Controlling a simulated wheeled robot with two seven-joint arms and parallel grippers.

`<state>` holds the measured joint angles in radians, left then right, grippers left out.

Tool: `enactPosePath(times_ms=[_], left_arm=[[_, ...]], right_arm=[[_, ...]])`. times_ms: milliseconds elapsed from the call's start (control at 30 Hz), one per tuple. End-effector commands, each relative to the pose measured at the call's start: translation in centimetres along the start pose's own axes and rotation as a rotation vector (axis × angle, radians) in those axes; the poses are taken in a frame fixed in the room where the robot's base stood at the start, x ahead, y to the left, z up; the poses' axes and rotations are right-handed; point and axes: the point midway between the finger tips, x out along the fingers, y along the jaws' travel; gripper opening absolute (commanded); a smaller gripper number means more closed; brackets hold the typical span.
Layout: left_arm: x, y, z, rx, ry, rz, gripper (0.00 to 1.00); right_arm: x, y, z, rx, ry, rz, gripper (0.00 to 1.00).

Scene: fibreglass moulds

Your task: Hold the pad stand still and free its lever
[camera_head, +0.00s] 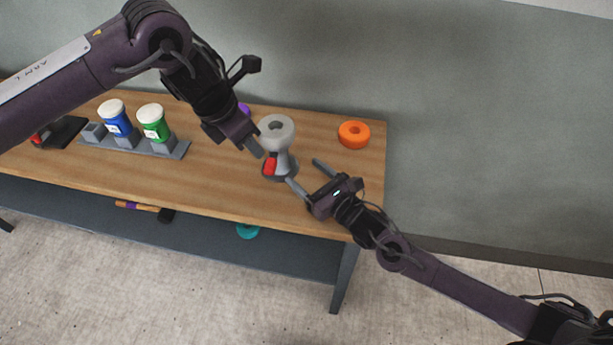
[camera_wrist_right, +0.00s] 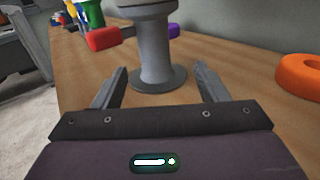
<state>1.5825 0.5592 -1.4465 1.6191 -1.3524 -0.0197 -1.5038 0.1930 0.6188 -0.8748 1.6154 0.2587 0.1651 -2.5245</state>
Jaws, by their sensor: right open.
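The pad stand (camera_head: 281,160) is a grey column on a round base, upright near the right end of the bench, with a light grey ring-shaped pad on top. Its red lever (camera_head: 270,164) sticks out on the near left side. In the right wrist view the column (camera_wrist_right: 156,55) is straight ahead and the lever (camera_wrist_right: 103,39) is to its left. My left gripper (camera_head: 255,148) is close beside the stand on the left; its finger opening is hard to see. My right gripper (camera_head: 304,175) is open, its fingers pointing at the stand, with the column beyond the fingertips.
An orange ring (camera_head: 354,133) lies right of the stand. A purple object (camera_head: 244,109) is partly hidden behind my left gripper. A blue bottle (camera_head: 116,120) and a green bottle (camera_head: 154,124) stand in a grey rack (camera_head: 175,150). A hammer-like tool (camera_head: 145,208) is on the lower shelf.

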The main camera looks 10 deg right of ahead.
Motion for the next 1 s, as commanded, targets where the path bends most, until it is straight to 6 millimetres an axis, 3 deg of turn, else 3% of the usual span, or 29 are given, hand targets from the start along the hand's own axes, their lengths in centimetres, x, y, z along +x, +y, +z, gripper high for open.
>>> enactPosePath(times_ms=[167,600,1000], left_arm=[[0.0,0.0,0.0,0.000,0.000,0.000,0.36],[0.0,0.0,0.0,0.000,0.000,0.000,0.36],[0.0,0.0,0.0,0.000,0.000,0.000,0.36]], right_arm=[[1.1,0.9,0.0,-0.018,-0.005,0.012,0.67],[7.1,0.9,0.0,-0.015,-0.003,0.011,0.67],[7.7,0.9,0.0,-0.016,-0.002,0.011,0.66]])
